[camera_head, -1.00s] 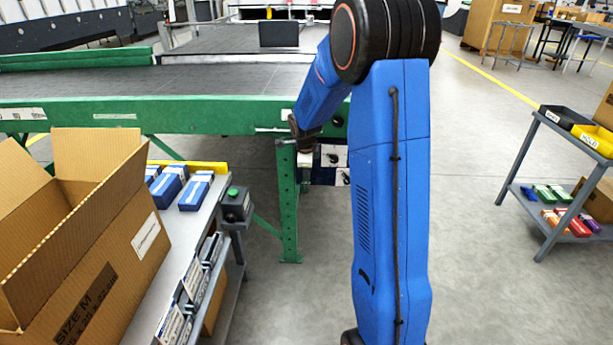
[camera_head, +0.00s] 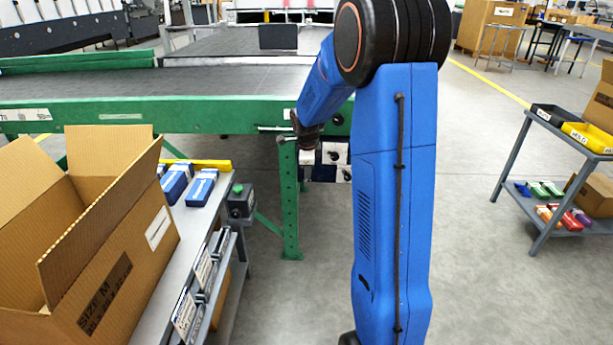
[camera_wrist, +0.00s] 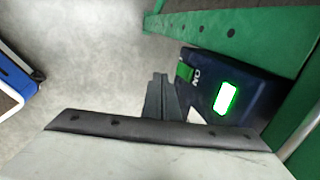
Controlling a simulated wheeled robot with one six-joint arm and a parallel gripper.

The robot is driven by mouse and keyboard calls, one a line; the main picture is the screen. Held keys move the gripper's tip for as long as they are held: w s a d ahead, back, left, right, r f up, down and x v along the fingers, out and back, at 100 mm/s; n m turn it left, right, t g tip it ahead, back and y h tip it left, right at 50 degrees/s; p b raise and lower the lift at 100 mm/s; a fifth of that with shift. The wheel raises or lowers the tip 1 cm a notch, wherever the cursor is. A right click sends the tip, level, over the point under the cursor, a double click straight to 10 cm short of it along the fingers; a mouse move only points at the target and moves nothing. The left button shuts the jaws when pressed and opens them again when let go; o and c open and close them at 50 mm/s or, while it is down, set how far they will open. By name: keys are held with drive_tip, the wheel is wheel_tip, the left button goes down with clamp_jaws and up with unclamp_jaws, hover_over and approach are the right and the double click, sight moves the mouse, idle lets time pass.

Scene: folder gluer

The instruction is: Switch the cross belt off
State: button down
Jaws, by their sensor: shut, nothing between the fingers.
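The cross belt (camera_head: 120,82) is a dark belt in a green frame, across the upper left of the head view. In the wrist view a dark switch box (camera_wrist: 258,100) sits beside a green frame part. It has a brightly lit green window (camera_wrist: 226,98), a small green piece (camera_wrist: 184,72) and upside-down lettering that seems to read ON. My gripper (camera_wrist: 162,98) is shut and empty, its dark tip just left of the box. I cannot tell whether it touches. In the head view my arm hides the fingertips near the green leg.
White panels with black knobs (camera_head: 334,153) are under the belt frame. A grey shelf with blue packs (camera_head: 200,187), an open carton (camera_head: 120,250) and a green-button box (camera_head: 239,200) stand at left. A cart (camera_head: 520,168) stands at right. The floor between is clear.

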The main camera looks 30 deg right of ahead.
drive_tip(key=v, duration=0.7)
drive_tip(key=shift+r, duration=0.4)
drive_tip(key=shift+s+a, duration=0.1)
drive_tip(key=shift+a, duration=0.05)
